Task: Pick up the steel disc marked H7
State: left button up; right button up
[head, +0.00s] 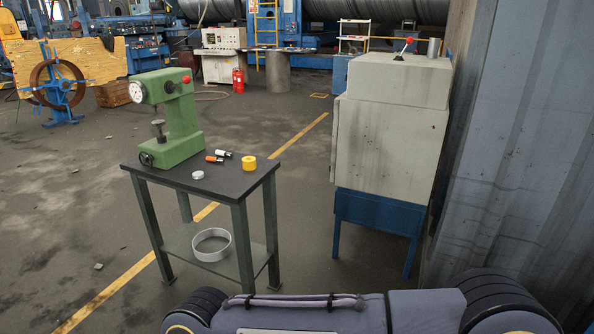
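A small, flat, silver steel disc (198,174) lies on the dark top of a work table (231,185), near its front left edge. Any marking on it is too small to read. It sits just in front of a green bench tester (182,118) with a round dial and a red knob. Nothing touches or covers the disc. Neither of my grippers is in the head view.
Also on the table are an orange-and-black piece (213,159), a white-and-black piece (223,153) and a yellow ring-like piece (249,164). A grey cabinet (385,140) stands right; floor left is mostly open.

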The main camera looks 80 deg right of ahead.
aim_at(199, 174)
jog(key=z, duration=2)
jog(key=i+j+z, duration=0.25)
jog(key=i+j, duration=0.2)
jog(key=i, duration=0.3)
jog(key=i+j+z, duration=0.2)
jog(key=i+j, duration=0.45)
jog(key=i+j+z, duration=0.25)
jog(key=i+j, duration=0.45)
jog(key=i+j+z, duration=0.2)
jog(key=i+j, duration=0.5)
jog(key=j, duration=0.2)
